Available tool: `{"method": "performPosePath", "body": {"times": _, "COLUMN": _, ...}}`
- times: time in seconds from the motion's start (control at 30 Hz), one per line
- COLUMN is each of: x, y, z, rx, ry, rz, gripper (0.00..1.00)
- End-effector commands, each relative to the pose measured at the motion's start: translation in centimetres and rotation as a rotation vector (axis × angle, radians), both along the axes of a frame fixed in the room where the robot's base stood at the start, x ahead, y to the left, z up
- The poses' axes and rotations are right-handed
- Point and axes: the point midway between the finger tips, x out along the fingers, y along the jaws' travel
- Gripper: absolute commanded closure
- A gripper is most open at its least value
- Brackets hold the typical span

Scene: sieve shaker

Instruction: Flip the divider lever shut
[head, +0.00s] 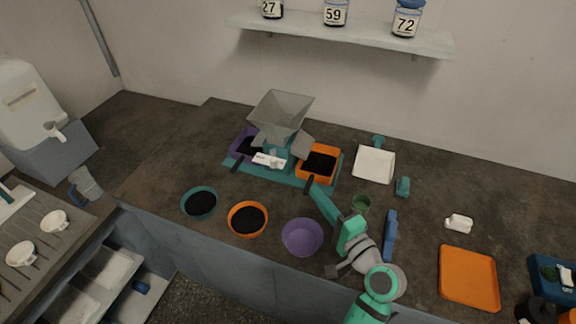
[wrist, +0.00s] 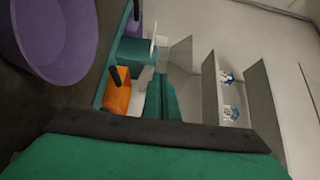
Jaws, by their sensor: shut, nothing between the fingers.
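The divider (head: 282,115) is a grey funnel hopper on a teal stand, with a purple pan (head: 240,142) on its left and an orange pan (head: 318,166) on its right, both holding dark material. A white piece (head: 269,160) sits on its front; I cannot tell for certain whether this is the lever or which way it is set. The stand also shows in the wrist view (wrist: 135,50), sideways. My gripper (head: 318,196) is shut and empty, in front of the orange pan and close to its black handle; whether they touch is unclear.
Teal (head: 199,204), orange (head: 248,219) and purple (head: 302,237) bowls stand along the bench front. A shelf (head: 340,36) with jars hangs behind.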

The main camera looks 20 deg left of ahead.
Motion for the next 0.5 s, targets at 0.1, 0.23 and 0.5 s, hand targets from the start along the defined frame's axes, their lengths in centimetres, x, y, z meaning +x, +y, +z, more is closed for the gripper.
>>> {"method": "performPosePath", "body": {"times": 0.1, "x": 0.0, "y": 0.0, "z": 0.0, "rx": 0.0, "ry": 0.0, "rz": 0.0, "gripper": 1.0}}
{"method": "performPosePath", "body": {"times": 0.23, "x": 0.2, "y": 0.2, "z": 0.0, "rx": 0.0, "ry": 0.0, "rz": 0.001, "gripper": 1.0}}
{"method": "performPosePath", "body": {"times": 0.5, "x": 2.6, "y": 2.9, "z": 0.0, "rx": -0.001, "ry": -0.001, "rz": 0.003, "gripper": 1.0}}
